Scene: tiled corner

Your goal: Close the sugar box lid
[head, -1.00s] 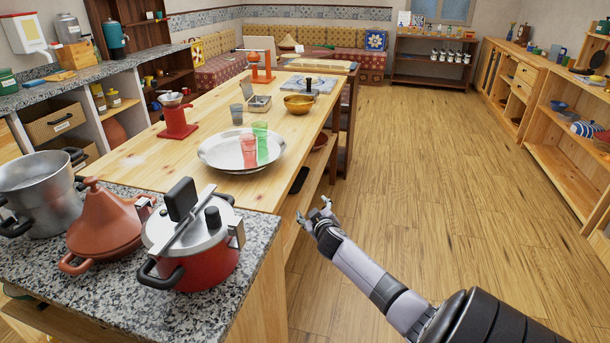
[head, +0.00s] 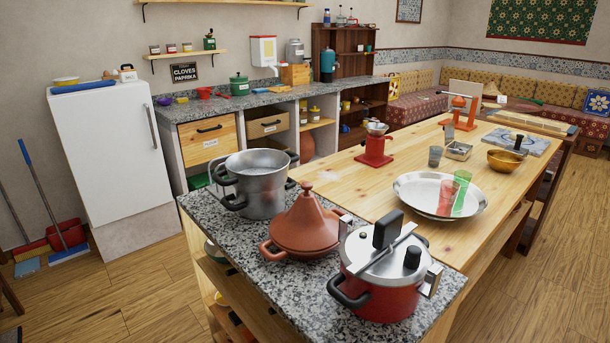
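A small metal box (head: 459,151) stands on the wooden table, between a grey cup and a brass bowl. It looks like the sugar box, but no label can be read. Its lid (head: 448,132) stands raised at the back left, so the box is open. The contents are too small to make out. Neither of my grippers is in the head view.
A pressure cooker (head: 382,272), tagine (head: 303,228) and pot (head: 258,183) fill the near granite counter. Floor shows at right.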

